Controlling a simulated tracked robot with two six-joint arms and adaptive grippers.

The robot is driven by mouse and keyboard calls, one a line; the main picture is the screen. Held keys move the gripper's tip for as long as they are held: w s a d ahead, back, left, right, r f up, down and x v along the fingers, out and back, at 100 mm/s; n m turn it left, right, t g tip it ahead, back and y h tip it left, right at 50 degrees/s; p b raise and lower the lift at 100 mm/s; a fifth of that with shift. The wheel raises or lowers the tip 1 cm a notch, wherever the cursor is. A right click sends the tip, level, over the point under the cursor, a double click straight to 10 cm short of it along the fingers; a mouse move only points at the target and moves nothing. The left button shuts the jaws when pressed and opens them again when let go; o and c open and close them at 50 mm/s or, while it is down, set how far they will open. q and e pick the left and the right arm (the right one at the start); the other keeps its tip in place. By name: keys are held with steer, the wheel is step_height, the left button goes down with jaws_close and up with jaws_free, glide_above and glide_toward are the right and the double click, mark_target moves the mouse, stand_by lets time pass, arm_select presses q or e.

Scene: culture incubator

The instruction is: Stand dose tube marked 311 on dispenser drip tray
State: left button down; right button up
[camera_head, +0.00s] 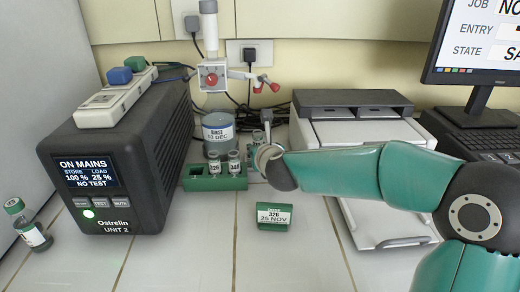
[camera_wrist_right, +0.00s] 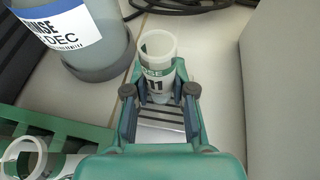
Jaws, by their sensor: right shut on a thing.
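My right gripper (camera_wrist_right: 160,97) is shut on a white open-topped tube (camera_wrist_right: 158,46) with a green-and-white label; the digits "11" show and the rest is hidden. The tube looks upright. Below it in the right wrist view is a grey slotted plate (camera_wrist_right: 160,133), which looks like the drip tray; I cannot tell whether the tube touches it. In the head view my right gripper (camera_head: 262,152) is right of the green rack, largely hidden by its own wrist, and the tray is hidden. The dispenser stand (camera_head: 209,35) with red knobs rises behind. My left gripper is not in view.
A green rack (camera_head: 200,184) holds two tubes, one marked 326. A rinse bottle (camera_head: 218,133) stands behind it, close to the held tube. A green sign (camera_head: 273,216) reads 326, 25 NOV. A black power unit (camera_head: 125,165) and a capped vial (camera_head: 30,228) are left.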

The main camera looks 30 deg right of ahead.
steer(key=o, duration=0.9)
steer(key=shift+r, duration=0.1)
steer(key=p+v, duration=0.2)
steer(key=v, duration=0.9)
steer(key=shift+s+a+r, duration=0.15)
steer(key=shift+s, duration=0.35)
steer(key=shift+w, duration=0.1)
